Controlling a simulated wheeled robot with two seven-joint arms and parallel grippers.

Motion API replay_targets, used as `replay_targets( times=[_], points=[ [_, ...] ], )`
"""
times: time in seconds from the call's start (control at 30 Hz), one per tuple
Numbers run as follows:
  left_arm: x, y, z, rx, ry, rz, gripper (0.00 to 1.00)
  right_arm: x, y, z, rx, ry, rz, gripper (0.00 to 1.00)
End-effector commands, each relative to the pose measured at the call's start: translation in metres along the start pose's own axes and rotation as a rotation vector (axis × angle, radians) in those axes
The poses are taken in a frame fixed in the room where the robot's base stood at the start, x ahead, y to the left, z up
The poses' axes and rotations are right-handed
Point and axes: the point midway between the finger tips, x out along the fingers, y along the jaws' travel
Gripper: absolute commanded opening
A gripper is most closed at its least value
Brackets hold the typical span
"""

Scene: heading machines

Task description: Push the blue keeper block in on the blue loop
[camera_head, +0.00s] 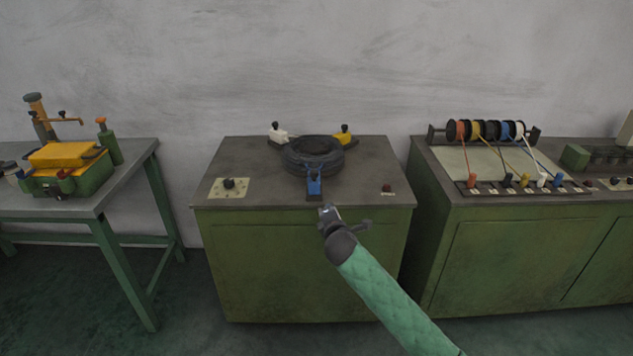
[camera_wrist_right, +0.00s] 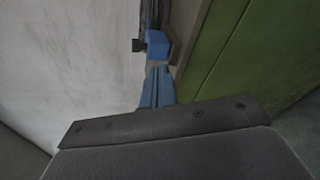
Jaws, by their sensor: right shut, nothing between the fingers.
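The blue keeper block (camera_head: 314,185) sits at the front of a thick black ring (camera_head: 299,163) on the middle cabinet. Thin blue strands, apparently the blue loop (camera_head: 322,171), show just above the block against the ring; their exact shape is too small to tell. My right gripper (camera_head: 328,210) is in front of the cabinet top's front edge, near the block and a little to its right, shut and empty. In the right wrist view the shut fingers (camera_wrist_right: 157,88) point toward the blue block (camera_wrist_right: 158,43), with a visible gap between. My left gripper is not in view.
A white block (camera_head: 279,136) and a yellow block (camera_head: 344,137) stand behind the ring. A dial plate (camera_head: 229,187) and a red button (camera_head: 387,188) lie left and right on the cabinet top. A spool bench (camera_head: 490,152) stands right, a green-legged table (camera_head: 130,157) left.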

Motion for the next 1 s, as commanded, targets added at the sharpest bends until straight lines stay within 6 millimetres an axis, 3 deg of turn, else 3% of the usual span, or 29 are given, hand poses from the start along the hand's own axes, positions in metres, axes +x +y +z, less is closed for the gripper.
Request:
replay_targets(
  times=[0.2, 0.5, 0.7, 0.87, 1.0],
  points=[
    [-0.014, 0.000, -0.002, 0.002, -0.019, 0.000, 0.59, -0.007, 0.020, -0.003, -0.442, -0.028, 0.077, 0.00],
    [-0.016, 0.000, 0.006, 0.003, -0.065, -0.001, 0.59, -0.008, 0.032, -0.003, -0.977, -0.078, 0.125, 0.00],
    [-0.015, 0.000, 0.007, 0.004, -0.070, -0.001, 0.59, -0.008, 0.032, -0.004, -1.148, -0.089, 0.125, 0.00],
    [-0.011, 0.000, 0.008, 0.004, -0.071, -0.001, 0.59, -0.003, 0.034, -0.003, -1.177, -0.091, 0.123, 0.00],
    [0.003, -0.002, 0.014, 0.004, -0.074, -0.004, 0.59, 0.012, 0.037, -0.002, -1.176, -0.091, 0.122, 0.00]
  ],
)
